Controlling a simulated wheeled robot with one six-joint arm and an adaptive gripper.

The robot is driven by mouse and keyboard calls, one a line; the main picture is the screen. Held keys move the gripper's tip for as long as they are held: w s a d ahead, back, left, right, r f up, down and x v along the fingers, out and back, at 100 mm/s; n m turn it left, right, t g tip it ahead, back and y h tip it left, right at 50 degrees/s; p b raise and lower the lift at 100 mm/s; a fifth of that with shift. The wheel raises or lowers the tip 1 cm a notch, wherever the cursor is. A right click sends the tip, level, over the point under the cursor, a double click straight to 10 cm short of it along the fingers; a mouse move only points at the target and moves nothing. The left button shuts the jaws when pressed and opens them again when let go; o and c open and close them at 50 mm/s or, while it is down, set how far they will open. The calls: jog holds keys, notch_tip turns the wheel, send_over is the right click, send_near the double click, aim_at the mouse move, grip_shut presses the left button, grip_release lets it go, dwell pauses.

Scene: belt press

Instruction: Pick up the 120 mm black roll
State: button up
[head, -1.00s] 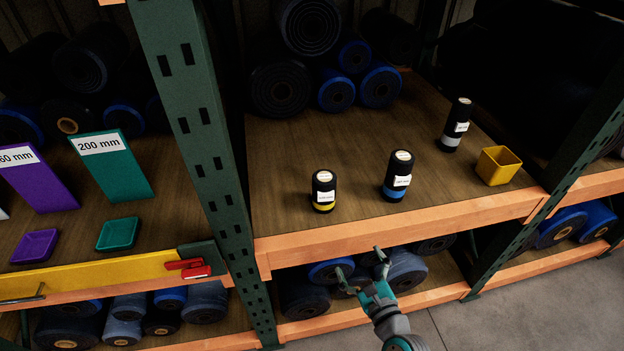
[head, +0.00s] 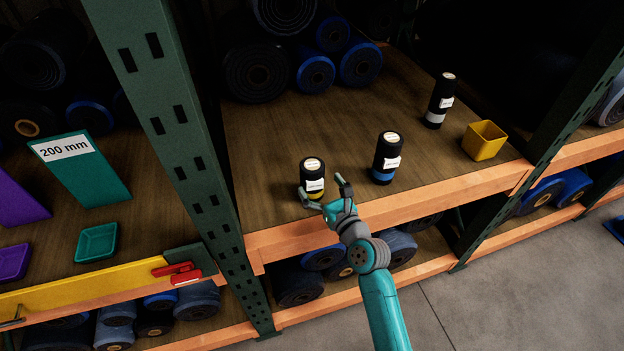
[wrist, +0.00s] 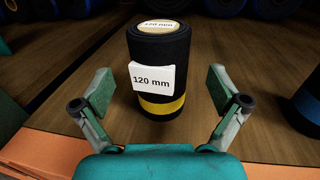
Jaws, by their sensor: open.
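The 120 mm black roll (head: 312,174) stands upright near the front edge of the shelf. It has a yellow band and a white label; in the wrist view the roll (wrist: 160,62) reads "120 mm" on its front and top. My gripper (head: 323,190) is open at the shelf's front edge, just in front of the roll. In the wrist view my gripper's fingers (wrist: 160,95) are spread to the left and right of the roll, with a gap on both sides. Nothing is held.
A black roll with a blue band (head: 387,158) stands to the right. A taller roll with a grey band (head: 439,101) and a yellow bin (head: 484,141) stand farther right. A green upright post (head: 165,130) is to the left. Large rolls (head: 315,73) lie behind.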

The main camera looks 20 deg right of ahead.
aim_at(312, 171)
jog(key=w, duration=0.2)
jog(key=w+r, duration=0.1)
jog(key=shift+w+a, duration=0.25)
jog(key=shift+a, duration=0.1)
jog(key=shift+w, duration=0.55)
jog(key=c, duration=1.7)
